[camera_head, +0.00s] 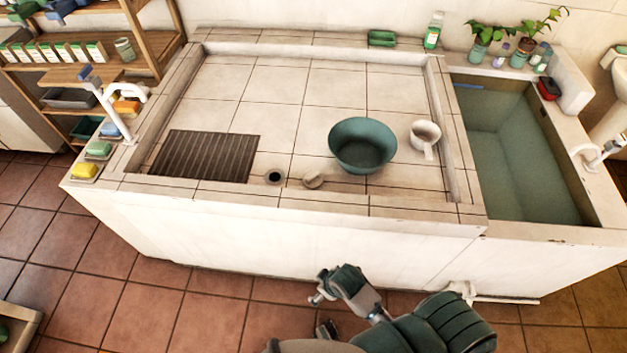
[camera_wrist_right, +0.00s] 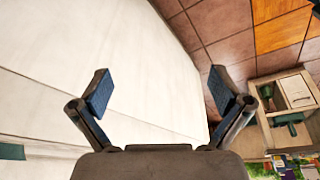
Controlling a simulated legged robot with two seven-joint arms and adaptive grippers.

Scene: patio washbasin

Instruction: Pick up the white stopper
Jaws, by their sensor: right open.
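The white stopper (camera_head: 313,180) is a small pale round piece lying on the tiled basin floor near the front rim. It is just right of the dark drain hole (camera_head: 275,177) and apart from it. My right gripper (camera_head: 321,313) is in front of the basin's front wall, below the rim, over the red floor. In the right wrist view my right gripper (camera_wrist_right: 160,92) is open, with nothing between its fingers. The stopper does not show in that view. My left gripper is not in view.
A green bowl (camera_head: 362,145) and a white dipper (camera_head: 425,138) stand right of the stopper. A dark slatted mat (camera_head: 206,155) lies left of the drain. The basin's raised front rim (camera_head: 300,196) stands between my right gripper and the stopper. A water trough (camera_head: 520,150) is at right.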

